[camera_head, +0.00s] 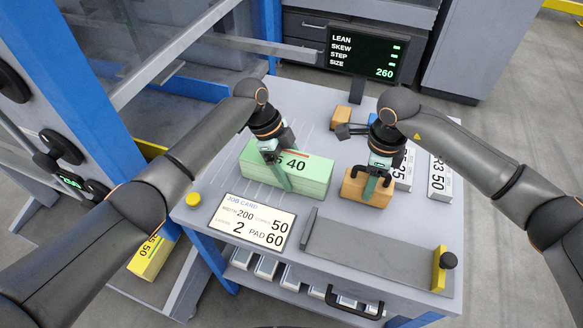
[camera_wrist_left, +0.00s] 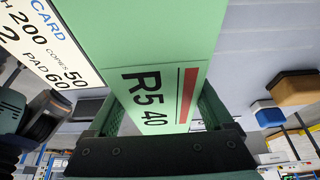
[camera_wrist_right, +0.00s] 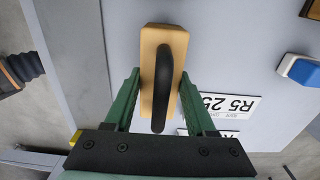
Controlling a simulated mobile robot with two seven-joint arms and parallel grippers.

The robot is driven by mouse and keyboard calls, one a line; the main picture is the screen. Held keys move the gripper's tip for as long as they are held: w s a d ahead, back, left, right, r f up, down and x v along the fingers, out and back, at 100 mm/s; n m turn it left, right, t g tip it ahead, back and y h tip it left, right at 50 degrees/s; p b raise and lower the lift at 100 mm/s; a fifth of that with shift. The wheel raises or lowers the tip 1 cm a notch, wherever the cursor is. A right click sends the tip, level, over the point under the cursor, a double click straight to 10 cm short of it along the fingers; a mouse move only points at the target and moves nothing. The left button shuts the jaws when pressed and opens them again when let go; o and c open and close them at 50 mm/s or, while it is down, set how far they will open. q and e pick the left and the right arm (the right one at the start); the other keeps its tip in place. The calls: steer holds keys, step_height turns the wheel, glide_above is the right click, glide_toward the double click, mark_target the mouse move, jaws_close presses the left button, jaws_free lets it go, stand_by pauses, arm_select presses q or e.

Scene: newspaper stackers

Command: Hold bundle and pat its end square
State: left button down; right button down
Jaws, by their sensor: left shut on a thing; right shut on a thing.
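The green paper bundle (camera_head: 310,185) lies flat on the table, with a label reading R5 40 and a red stripe on top. My left gripper (camera_head: 277,170) is shut on it, one finger down its front side; the left wrist view shows the bundle (camera_wrist_left: 150,75) between both fingers. A tan wooden block (camera_head: 356,192) with a black handle stands right of the bundle, a gap apart. My right gripper (camera_head: 377,180) is shut on this block. In the right wrist view the fingers flank the block (camera_wrist_right: 148,60) and its handle (camera_wrist_right: 163,85); the exact contact is hidden.
A job card (camera_head: 230,222) lies in front of the bundle, near a yellow button (camera_head: 193,200). A grey plate (camera_head: 370,255) with a yellow end stop (camera_head: 438,268) fills the front right. White labelled bundles (camera_head: 440,180) lie at right. A screen (camera_head: 365,55) stands behind.

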steer(key=shift+r, duration=3.55)
arm_select(q)
steer(key=shift+r, duration=0.1)
jaws_free()
steer(key=shift+a, duration=0.1)
steer(key=v, duration=1.2)
